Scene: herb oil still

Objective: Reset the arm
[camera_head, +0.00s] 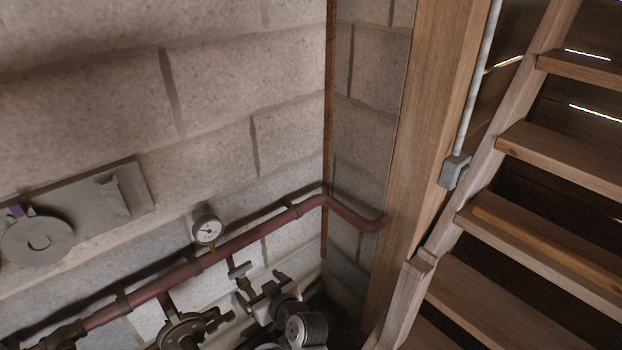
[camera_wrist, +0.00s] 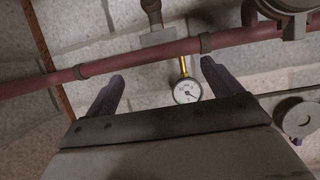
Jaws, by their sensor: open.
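My gripper (camera_wrist: 163,71) shows in the wrist view with its two dark purple fingers spread wide and nothing between them. In the head view, dark parts of my wrist and gripper (camera_head: 264,288) show low in the middle, below the red pipe. The wrist view looks at the wall upside down. The red pipe (camera_wrist: 130,62) crosses beyond the fingertips. A white-faced round gauge (camera_wrist: 187,91) on a brass stem appears between the fingers. The same gauge (camera_head: 208,230) stands upright on the pipe in the head view, up and left of my gripper.
The red pipe (camera_head: 245,237) runs along the block wall (camera_head: 110,110) into the corner. A round dark fitting (camera_head: 183,331) hangs below it. A grey plate with a disc (camera_head: 38,240) is at left. A wooden post (camera_head: 425,120) and open stairs (camera_head: 560,155) stand at right.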

